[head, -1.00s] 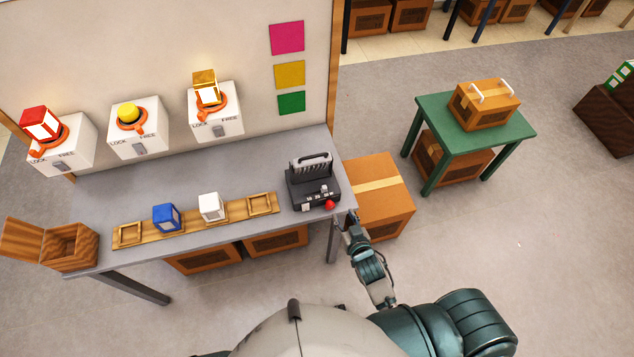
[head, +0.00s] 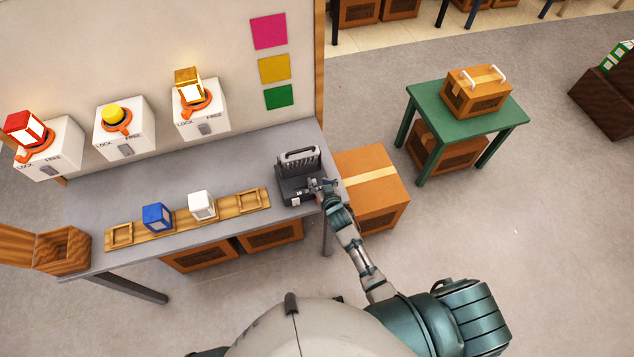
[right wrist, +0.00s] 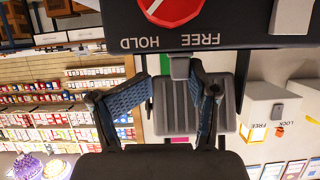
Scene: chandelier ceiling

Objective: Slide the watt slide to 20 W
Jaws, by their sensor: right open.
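The black device (head: 297,190) with a ribbed grey upright part (head: 299,160) stands at the right end of the grey table. My right gripper (head: 322,186) is over its front right part and hides some of its controls. In the right wrist view my right gripper (right wrist: 172,76) is open. A small grey block (right wrist: 180,68) on the device's edge lies between or just beyond the fingertips; I cannot tell whether they touch it. A red knob (right wrist: 172,8) with the words FREE and HOLD is above it. No watt marks are readable. My left gripper is out of view.
A wooden rack (head: 176,219) with a blue block (head: 157,218) and a white block (head: 201,206) lies left of the device on the table (head: 150,185). Lamp boxes (head: 124,128) hang on the wall. A cardboard box (head: 372,190) stands right of the table.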

